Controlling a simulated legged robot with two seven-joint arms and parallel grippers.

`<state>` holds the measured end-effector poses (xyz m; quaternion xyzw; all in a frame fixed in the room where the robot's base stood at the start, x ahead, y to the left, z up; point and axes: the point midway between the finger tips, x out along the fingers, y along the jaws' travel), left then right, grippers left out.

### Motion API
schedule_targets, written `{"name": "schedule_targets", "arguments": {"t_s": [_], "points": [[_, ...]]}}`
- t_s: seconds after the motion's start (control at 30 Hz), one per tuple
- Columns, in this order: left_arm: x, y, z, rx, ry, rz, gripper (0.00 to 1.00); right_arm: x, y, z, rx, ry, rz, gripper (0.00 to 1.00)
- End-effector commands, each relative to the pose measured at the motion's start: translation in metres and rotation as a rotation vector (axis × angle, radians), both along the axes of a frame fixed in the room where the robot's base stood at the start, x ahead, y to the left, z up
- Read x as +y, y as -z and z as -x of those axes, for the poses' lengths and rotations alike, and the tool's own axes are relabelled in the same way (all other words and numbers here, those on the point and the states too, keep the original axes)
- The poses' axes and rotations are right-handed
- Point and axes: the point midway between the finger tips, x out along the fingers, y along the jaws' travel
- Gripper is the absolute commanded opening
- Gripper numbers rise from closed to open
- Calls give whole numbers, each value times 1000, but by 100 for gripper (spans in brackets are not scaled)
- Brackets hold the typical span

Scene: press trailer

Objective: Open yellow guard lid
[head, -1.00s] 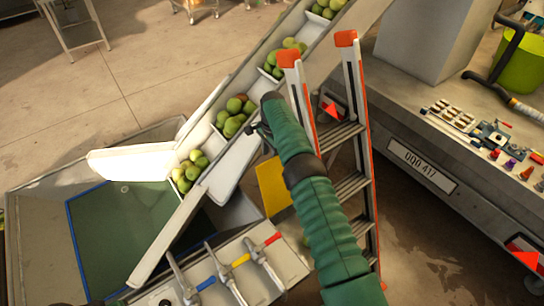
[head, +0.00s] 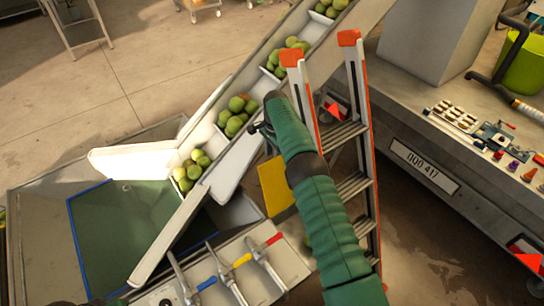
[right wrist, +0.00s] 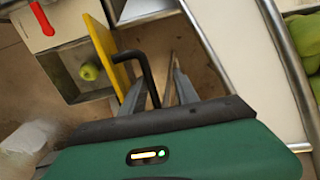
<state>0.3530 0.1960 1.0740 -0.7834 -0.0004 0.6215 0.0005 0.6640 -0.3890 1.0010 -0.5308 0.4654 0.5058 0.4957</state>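The yellow guard lid (head: 275,187) is a flat panel between the fruit conveyor and the ladder, partly hidden by my right arm. In the right wrist view the lid (right wrist: 103,52) shows nearly edge-on beside a grey box opening with a green fruit inside. A black bent handle (right wrist: 135,62) runs from the lid's edge toward my right gripper (right wrist: 158,92). The gripper's grey fingers are apart, with the handle's lower end between them; contact cannot be told. In the head view my right gripper (head: 257,131) is small and dark above the lid. My left gripper does not show.
The conveyor (head: 235,165) carries green fruit down to a grey bin (head: 35,200). A ladder (head: 352,130) stands close right of my arm. A panel with blue, yellow and red levers (head: 245,265) is below. A control bench (head: 430,125) is at right.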

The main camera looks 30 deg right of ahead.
Motion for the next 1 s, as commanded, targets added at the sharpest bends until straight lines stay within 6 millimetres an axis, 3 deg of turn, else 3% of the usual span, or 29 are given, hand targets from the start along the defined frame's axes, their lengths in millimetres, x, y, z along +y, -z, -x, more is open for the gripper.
{"name": "schedule_targets", "arguments": {"t_s": [0.27,0.4,0.5,0.67,1.0], "points": [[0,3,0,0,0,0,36,-1,-79,1,-11,-1,1,32],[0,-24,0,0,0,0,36,-1,-127,3,-6,-1,1,32],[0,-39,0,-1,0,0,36,-1,-147,5,-3,-1,-1,32],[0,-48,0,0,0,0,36,-1,-159,6,0,-1,-2,32],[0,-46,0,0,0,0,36,-1,-157,6,0,-1,-2,32]]}}
